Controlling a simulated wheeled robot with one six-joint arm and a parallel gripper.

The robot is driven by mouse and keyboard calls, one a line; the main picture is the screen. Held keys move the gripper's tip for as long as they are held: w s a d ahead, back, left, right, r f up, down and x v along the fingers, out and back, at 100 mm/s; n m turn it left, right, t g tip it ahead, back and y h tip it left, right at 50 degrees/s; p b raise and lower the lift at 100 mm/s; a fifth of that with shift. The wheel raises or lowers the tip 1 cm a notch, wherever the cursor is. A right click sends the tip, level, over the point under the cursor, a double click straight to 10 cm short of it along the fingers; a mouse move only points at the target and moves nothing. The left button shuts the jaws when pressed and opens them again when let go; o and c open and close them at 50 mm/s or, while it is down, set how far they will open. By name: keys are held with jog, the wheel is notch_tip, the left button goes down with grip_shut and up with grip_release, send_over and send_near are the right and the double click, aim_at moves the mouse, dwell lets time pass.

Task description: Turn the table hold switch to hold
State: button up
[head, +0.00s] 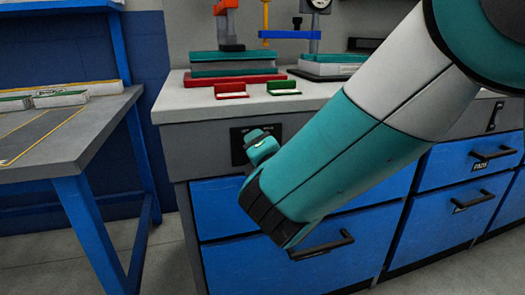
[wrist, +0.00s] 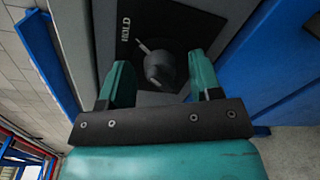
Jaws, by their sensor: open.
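The hold switch is a dark round knob (wrist: 160,68) on a black plate (wrist: 181,22) in the wrist view. The word HOLD (wrist: 125,34) is printed at the plate's left. A pale line runs from the knob's upper left toward that side; I cannot tell whether it is on the knob or the plate. My gripper (wrist: 161,80) is open, with one teal finger on each side of the knob's near side and nothing visibly held. In the head view my gripper (head: 262,146) is in front of the black plate (head: 238,148), hiding the knob.
The plate is on the grey front of a bench (head: 172,106) above blue drawers (head: 233,207) with black handles. A red holder (head: 231,91) and a green holder (head: 283,88) stand on the bench top. A grey table (head: 98,125) with blue legs stands at the left.

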jog(key=shift+s, duration=0.1)
jog(key=b+v, duration=0.8)
jog(key=v, duration=0.9)
jog(key=shift+d, duration=0.15)
